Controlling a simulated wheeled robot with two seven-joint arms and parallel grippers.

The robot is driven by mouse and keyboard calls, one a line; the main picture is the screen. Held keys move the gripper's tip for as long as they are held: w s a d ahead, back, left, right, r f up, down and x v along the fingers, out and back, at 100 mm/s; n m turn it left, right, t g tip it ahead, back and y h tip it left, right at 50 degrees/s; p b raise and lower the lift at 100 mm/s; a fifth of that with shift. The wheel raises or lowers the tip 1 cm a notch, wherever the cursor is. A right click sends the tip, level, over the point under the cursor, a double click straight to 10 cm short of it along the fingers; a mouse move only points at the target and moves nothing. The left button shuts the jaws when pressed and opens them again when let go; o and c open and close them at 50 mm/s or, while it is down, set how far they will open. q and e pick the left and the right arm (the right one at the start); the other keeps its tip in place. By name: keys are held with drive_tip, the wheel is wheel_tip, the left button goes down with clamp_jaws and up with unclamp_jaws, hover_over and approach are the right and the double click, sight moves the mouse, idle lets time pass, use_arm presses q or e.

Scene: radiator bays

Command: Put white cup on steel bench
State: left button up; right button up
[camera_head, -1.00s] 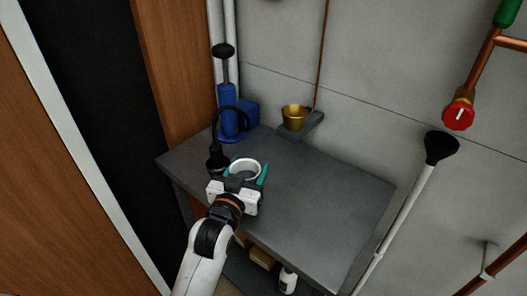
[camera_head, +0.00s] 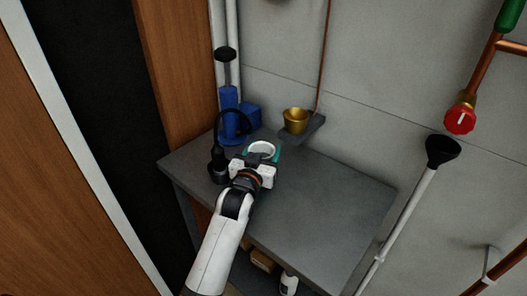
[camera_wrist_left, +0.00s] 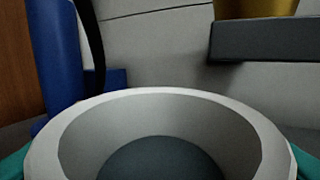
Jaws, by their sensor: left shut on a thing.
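The white cup (camera_head: 262,149) is between the teal fingertips of my left gripper (camera_head: 261,155), near the back left of the steel bench (camera_head: 310,195). My left gripper is shut on the cup. In the left wrist view the cup's wide rim (camera_wrist_left: 165,95) fills the lower part, with a dark inside and the teal fingertips at both lower corners. The cup looks upright. Whether its base touches the bench top is hidden by the gripper. My right gripper is not in view.
A blue pump (camera_head: 229,112) with a black hose stands left of the cup. A brass cup (camera_head: 296,120) sits on a small wall shelf (camera_head: 308,129) behind. The bench's middle and right are clear.

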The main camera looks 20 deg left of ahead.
use_arm(q)
drive_tip(key=o, duration=1.1)
drive_tip(key=shift+f, duration=0.15)
drive_tip(key=shift+c, duration=0.2)
drive_tip(key=s, duration=1.1)
drive_tip(key=shift+d, duration=0.2)
drive_tip(key=shift+s, duration=0.5)
